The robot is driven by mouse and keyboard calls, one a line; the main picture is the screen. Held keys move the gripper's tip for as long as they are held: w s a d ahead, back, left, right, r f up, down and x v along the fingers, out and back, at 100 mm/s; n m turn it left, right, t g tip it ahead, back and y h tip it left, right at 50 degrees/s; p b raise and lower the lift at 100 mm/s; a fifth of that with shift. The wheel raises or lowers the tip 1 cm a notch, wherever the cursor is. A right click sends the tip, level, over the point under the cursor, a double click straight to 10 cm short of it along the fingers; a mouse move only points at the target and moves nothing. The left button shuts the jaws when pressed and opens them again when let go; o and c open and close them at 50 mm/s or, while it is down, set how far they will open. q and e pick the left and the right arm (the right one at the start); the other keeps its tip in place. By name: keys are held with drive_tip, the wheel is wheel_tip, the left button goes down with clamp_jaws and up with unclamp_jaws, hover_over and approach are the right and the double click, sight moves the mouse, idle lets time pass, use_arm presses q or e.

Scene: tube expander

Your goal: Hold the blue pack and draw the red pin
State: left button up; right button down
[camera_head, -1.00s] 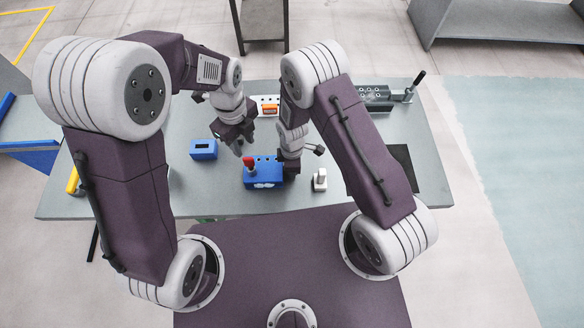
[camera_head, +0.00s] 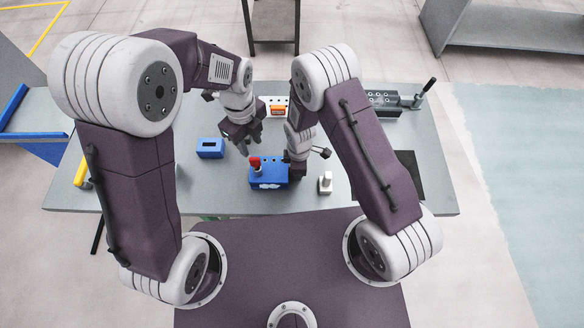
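The blue pack (camera_head: 270,184) lies near the front edge of the grey table, with white marks on its front and small dark holes on top. The red pin (camera_head: 255,161) stands upright at the pack's left end, its red head above the top. My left gripper (camera_head: 251,147) is just behind and above the pin, fingers apart, with nothing seen between them. My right gripper (camera_head: 294,173) is down at the pack's right end, against or very close to it. Its fingertips are hidden, so their grip cannot be told.
A blue block with a dark slot (camera_head: 210,148) lies left of the pack. A small white part (camera_head: 325,183) stands to the right. An orange part on a white plate (camera_head: 277,108) and a dark fixture with a lever (camera_head: 388,103) sit farther back. A black mat (camera_head: 409,172) lies right.

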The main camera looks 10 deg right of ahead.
sight(256, 164)
use_arm(q)
drive_tip(key=shift+o, duration=0.4)
idle(0.6)
drive_tip(key=n, duration=0.7)
drive_tip(key=shift+f, duration=0.15)
wheel_tip(256, 164, down, 12)
drive_tip(key=shift+f, duration=0.1)
drive_tip(key=shift+c, duration=0.3)
clamp_jaws()
idle(1.2)
